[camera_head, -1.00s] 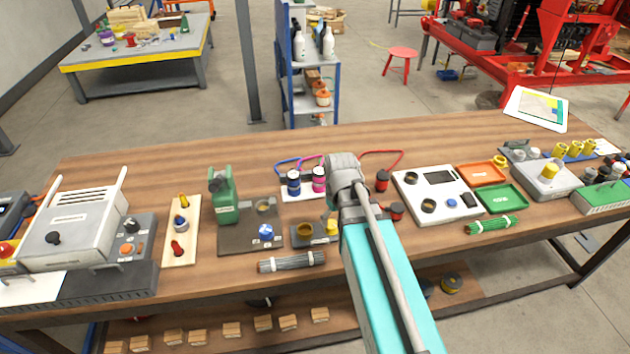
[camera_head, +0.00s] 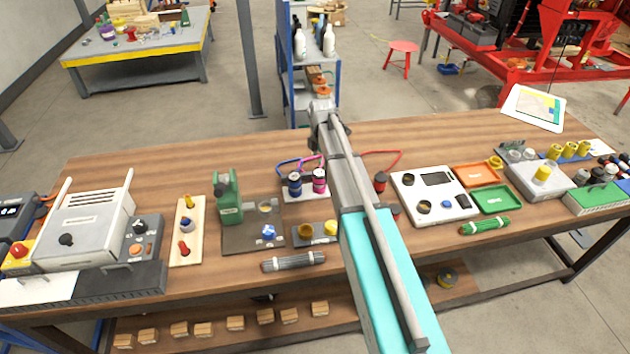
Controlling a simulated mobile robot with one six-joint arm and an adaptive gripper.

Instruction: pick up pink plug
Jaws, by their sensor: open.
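The pink plug (camera_head: 319,181) stands upright beside a dark blue plug (camera_head: 294,184) on a small white plate (camera_head: 305,195) on the workbench. A pink cable runs behind it. My gripper (camera_head: 317,132) is at the far end of my arm, above and behind the plugs in the picture. It is open and its fingers are mostly hidden by my wrist. It is apart from the pink plug, which stands just left of my forearm.
A green press-like device (camera_head: 227,198) stands to the left. A red plug (camera_head: 380,182) with a red cable stands right of my arm. A white panel (camera_head: 434,195), an orange tray (camera_head: 477,175) and a green tray (camera_head: 497,200) lie further right. The bench behind the plugs is mostly bare.

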